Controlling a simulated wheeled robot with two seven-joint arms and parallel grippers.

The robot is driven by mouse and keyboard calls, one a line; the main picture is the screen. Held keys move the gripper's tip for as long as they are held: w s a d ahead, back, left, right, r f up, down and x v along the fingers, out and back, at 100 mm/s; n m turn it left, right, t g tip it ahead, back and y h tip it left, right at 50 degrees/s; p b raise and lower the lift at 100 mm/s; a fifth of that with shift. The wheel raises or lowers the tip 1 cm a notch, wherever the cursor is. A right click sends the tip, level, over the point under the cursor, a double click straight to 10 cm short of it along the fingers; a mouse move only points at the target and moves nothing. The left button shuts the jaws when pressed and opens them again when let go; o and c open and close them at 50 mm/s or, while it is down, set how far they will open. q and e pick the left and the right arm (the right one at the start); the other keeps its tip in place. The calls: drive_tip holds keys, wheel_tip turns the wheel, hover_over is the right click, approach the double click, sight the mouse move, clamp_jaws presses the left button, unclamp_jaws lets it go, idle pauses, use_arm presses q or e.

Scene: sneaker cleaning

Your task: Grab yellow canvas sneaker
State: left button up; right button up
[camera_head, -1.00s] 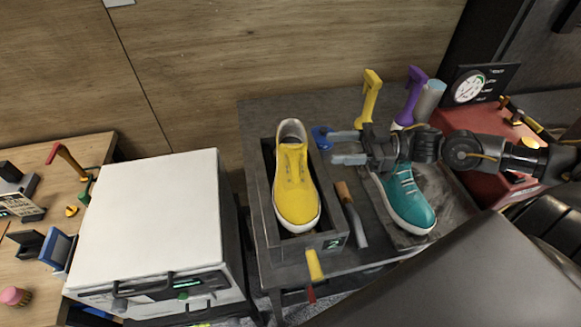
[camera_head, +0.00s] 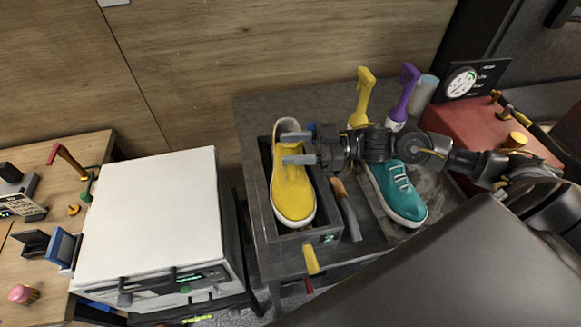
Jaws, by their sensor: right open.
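The yellow canvas sneaker (camera_head: 292,196) sits in a dark open box marked 2 on the grey table, toe toward me. My right gripper (camera_head: 283,148) reaches in from the right. Its two grey fingers are apart and overlap the sneaker's upper opening in the picture. I cannot tell whether they touch it or hover above it. Part of the sneaker's opening and tongue is hidden by the fingers. My left gripper does not show.
A teal sneaker (camera_head: 397,190) lies on a dark mat right of the dark box (camera_head: 310,239). A brush with a wooden handle (camera_head: 340,188) lies between them. Yellow (camera_head: 362,92) and purple (camera_head: 404,95) spray bottles stand behind. A white-topped machine (camera_head: 150,215) stands left.

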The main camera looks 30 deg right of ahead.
drive_tip(key=shift+w+a, duration=0.2)
drive_tip(key=shift+a, duration=0.3)
drive_tip(key=shift+d, duration=0.1)
clamp_jaws()
drive_tip(key=shift+r, duration=0.2)
wheel_tip(320, 180, up, 9)
drive_tip(key=shift+r+b, duration=0.1)
drive_tip(key=shift+b, duration=0.95)
drive_tip(key=shift+r, duration=0.3)
